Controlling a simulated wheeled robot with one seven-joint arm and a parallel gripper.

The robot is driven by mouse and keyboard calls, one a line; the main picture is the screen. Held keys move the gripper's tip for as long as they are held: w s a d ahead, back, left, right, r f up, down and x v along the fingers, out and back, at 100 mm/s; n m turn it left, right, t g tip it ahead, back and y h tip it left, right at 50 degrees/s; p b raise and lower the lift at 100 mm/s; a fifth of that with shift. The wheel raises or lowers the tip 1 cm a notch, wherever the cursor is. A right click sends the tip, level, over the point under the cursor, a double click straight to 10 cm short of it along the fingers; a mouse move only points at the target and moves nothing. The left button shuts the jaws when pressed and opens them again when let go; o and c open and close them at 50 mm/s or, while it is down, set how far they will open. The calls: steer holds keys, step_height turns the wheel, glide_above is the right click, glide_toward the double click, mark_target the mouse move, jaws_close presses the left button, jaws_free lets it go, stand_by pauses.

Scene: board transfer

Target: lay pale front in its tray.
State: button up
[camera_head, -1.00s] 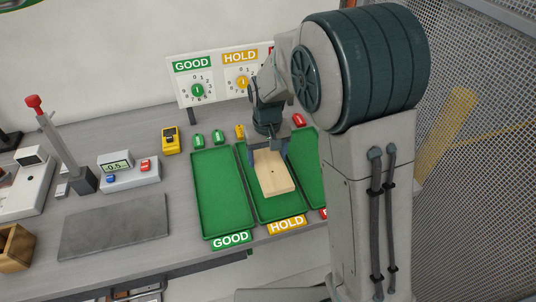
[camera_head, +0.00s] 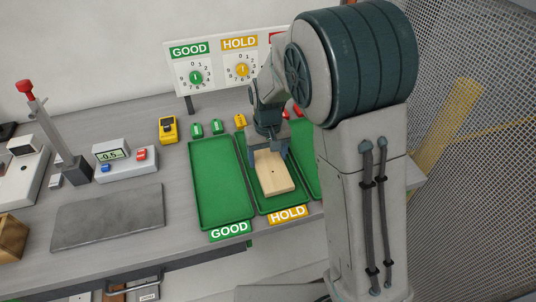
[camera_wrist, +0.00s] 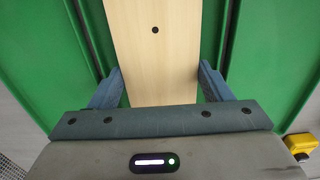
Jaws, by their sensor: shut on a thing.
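The pale front (camera_head: 275,178) is a flat light-wood board with a small dark hole. It also shows in the wrist view (camera_wrist: 155,60), running straight away between the fingers. My gripper (camera_head: 268,152) is shut on its near end in the wrist view (camera_wrist: 160,88), one blue finger on each long side. The board is inside the outline of the green HOLD tray (camera_head: 257,193), lengthwise with it. I cannot tell whether its underside touches the tray floor. Green tray floor shows on both sides in the wrist view.
The empty green GOOD tray (camera_head: 220,190) lies left of the HOLD tray. Another green tray (camera_head: 306,165) to the right is mostly hidden by my arm. A dial panel (camera_head: 215,68) stands behind. A scale-like box reading -0.5 (camera_head: 122,157) and a grey slab (camera_head: 108,215) are further left.

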steer(key=shift+f, duration=0.35)
steer(key=o, duration=1.3)
step_height(320, 180, up, 14)
steer(key=b, duration=0.1)
